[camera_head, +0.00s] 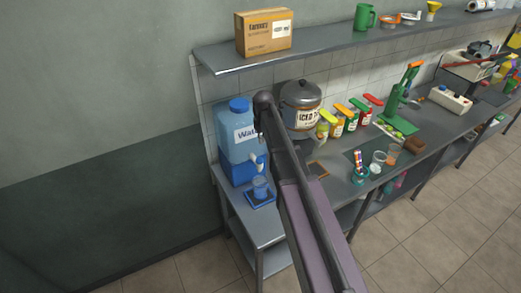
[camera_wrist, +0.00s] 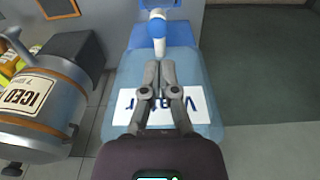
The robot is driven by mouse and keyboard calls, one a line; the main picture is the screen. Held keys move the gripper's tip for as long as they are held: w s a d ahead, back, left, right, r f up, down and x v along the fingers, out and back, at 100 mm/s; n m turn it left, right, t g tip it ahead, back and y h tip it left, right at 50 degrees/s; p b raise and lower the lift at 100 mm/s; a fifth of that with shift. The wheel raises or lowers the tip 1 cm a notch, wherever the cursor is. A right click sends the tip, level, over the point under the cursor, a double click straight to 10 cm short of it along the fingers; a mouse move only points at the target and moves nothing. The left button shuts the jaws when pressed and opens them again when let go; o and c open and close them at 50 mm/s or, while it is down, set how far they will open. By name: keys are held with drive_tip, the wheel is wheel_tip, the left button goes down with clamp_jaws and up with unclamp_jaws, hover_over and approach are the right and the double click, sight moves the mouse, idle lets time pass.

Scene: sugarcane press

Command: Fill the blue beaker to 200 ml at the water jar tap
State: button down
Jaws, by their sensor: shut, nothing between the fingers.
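The water jar (camera_head: 238,138) is a pale blue container with a blue cap, a "Water" label and a blue base. It stands at the left end of the counter. Its white tap (camera_head: 257,162) sticks out at the front. The blue beaker (camera_head: 260,186) stands on a small dark blue tray (camera_head: 262,199) below the tap; its water level is too small to read. My gripper (camera_wrist: 159,64) is shut and empty. In the wrist view its fingertips lie over the jar's front, close to the tap (camera_wrist: 157,42) with its blue knob; whether they touch cannot be told.
A metal iced tea pot (camera_head: 301,108) stands right of the jar, close to my arm. Several bottles and a green press (camera_head: 400,105) stand farther right. A shelf (camera_head: 330,47) with a cardboard box (camera_head: 264,32) hangs above. The floor left of the counter is clear.

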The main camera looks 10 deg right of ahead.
sight(261, 163)
drive_tip(key=shift+w+r+p, duration=0.45)
drive_tip(key=shift+w+r, duration=0.2)
drive_tip(key=shift+r, duration=0.2)
drive_tip(key=shift+f, duration=0.15)
drive_tip(key=f+b, duration=0.9)
drive_tip(key=w+f+b, duration=0.1)
drive_tip(key=f+b, duration=0.3)
drive_tip(key=b, duration=0.1)
drive_tip(key=shift+f, duration=0.35)
idle(0.3)
drive_tip(key=shift+f, duration=0.1)
drive_tip(key=shift+s+f+b, duration=0.1)
drive_tip(key=shift+f+b, duration=0.7)
drive_tip(key=shift+b, duration=0.15)
drive_tip(key=shift+s+f, duration=0.15)
drive_tip(key=shift+s, duration=0.1)
idle(3.6)
